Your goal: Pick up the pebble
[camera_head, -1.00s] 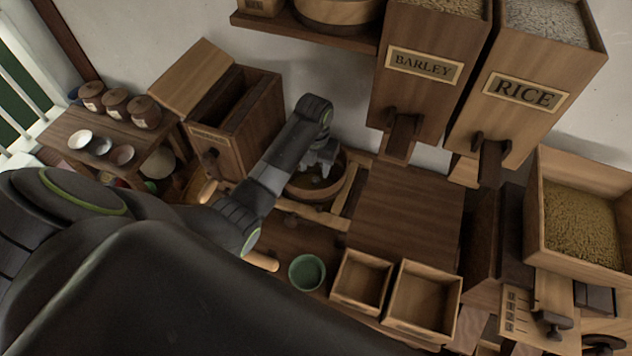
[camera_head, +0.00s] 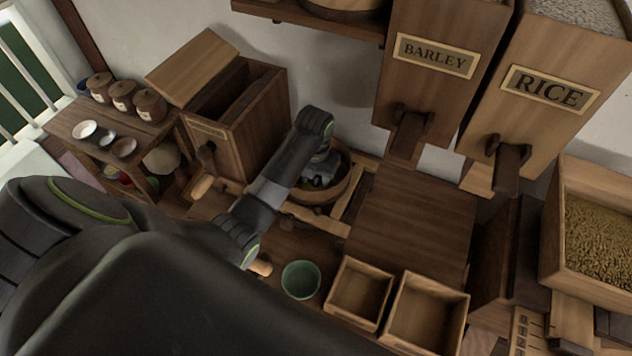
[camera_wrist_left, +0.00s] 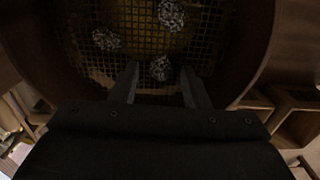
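Three grey speckled pebbles lie on the mesh of a round wooden sieve (camera_head: 334,193) in the left wrist view. One pebble (camera_wrist_left: 160,68) is at the centre, between or just beyond the fingertips. Another pebble (camera_wrist_left: 106,40) is to the left, and a third pebble (camera_wrist_left: 171,14) is at the top. My left gripper (camera_wrist_left: 159,78) is open, with its fingers apart and nothing clasped. In the head view my left gripper (camera_head: 318,184) is down inside the sieve and hides the pebbles. My right gripper is in neither view.
The sieve's wall surrounds my left gripper. A lidded wooden bin (camera_head: 245,122) stands left of it, with a bare board (camera_head: 415,222) to its right. A green bowl (camera_head: 300,279) and two empty wooden boxes (camera_head: 360,290) are in front. Barley and rice hoppers (camera_head: 432,60) hang behind.

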